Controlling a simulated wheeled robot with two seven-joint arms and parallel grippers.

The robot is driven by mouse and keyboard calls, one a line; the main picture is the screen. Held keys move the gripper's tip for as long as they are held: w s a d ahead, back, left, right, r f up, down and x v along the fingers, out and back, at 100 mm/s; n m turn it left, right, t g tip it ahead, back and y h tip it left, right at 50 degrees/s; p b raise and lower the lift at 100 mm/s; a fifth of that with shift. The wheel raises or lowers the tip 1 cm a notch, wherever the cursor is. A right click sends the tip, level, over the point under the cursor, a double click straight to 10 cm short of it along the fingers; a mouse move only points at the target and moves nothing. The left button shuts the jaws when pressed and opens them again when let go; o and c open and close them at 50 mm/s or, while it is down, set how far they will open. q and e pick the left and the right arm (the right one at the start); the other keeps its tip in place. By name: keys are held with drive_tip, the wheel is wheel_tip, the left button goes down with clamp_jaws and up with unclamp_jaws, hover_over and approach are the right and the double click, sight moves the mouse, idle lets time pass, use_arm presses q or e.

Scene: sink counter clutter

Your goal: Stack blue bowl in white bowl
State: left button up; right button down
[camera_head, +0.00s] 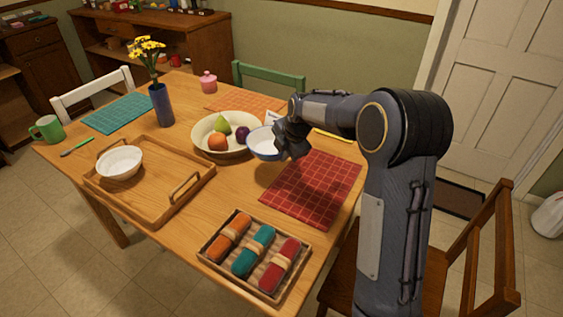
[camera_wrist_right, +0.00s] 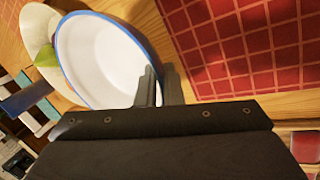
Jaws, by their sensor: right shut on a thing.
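The blue bowl (camera_head: 262,146), white inside with a blue rim, is beside the fruit bowl, at the left of my right gripper (camera_head: 290,143). In the right wrist view the blue bowl (camera_wrist_right: 105,62) has its near rim between the two fingers of my right gripper (camera_wrist_right: 158,85), which is shut on it. Whether the bowl touches the table is hard to tell. The white bowl (camera_head: 120,161) stands upright on the wooden tray (camera_head: 165,203) at the left of the table and looks empty. My left gripper is not in view.
A fruit bowl (camera_head: 205,146) with several fruits stands between the blue bowl and the tray. A blue vase (camera_head: 161,105) with yellow flowers rises behind. A red checked placemat (camera_head: 312,190) and a basket of rolled napkins (camera_head: 215,249) lie nearer the front.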

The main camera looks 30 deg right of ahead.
sight(270, 148)
drive_tip(key=w+f, duration=0.2)
drive_tip(key=shift+w+d+f, duration=0.15)
drive_tip(key=shift+d+f, duration=0.2)
drive_tip(key=shift+d, duration=0.05)
drive_tip(key=shift+w+f, duration=0.1)
drive_tip(key=shift+f, duration=1.5)
drive_tip(key=shift+f, duration=0.15)
drive_tip(key=c, duration=1.6)
unclamp_jaws()
drive_tip(key=shift+o, duration=0.2)
